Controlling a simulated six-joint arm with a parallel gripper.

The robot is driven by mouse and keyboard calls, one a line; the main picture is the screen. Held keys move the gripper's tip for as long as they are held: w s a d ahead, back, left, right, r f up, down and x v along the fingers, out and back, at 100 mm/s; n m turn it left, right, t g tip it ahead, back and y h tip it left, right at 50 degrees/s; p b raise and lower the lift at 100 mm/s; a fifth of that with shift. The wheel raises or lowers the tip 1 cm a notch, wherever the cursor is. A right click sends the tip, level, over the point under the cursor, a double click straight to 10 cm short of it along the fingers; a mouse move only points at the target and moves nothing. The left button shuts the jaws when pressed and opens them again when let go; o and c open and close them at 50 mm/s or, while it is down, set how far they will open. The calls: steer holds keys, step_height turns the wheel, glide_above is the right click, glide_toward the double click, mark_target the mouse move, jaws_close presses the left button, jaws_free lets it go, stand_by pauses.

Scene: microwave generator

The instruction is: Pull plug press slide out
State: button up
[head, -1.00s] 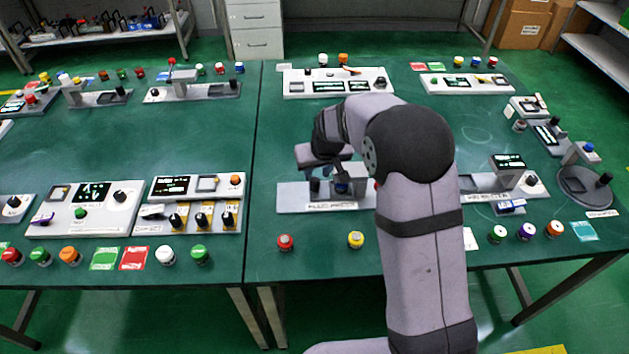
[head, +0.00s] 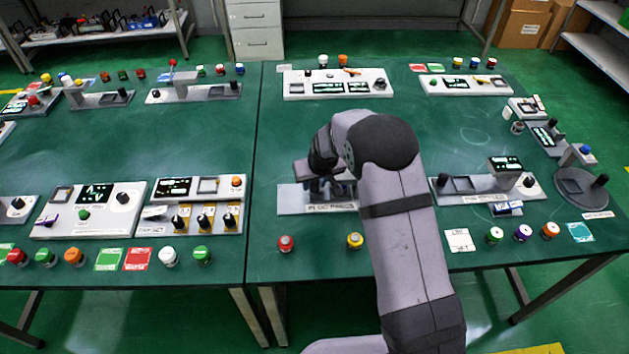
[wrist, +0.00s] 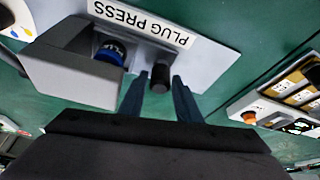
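The plug press (head: 290,201) is a grey plate with a white name label at the front of the right table. In the wrist view its plate (wrist: 212,66) carries a grey raised block (wrist: 65,70), a blue round plug (wrist: 112,48) under that block's edge, and a short black knob (wrist: 160,76). My gripper (wrist: 159,88) is open, with a finger on each side of the black knob and small gaps visible. In the head view my gripper (head: 318,186) is over the press, and my arm hides its right part.
A red button (head: 286,243) and a yellow button (head: 355,241) stand in front of the press. Green tabletop behind the press is clear.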

steer(key=shift+f, duration=0.15)
jaws_close()
steer(key=a+b, duration=0.1)
steer(key=a, duration=0.8)
steer(key=shift+a, duration=0.2)
jaws_free()
steer(key=shift+a, duration=0.15)
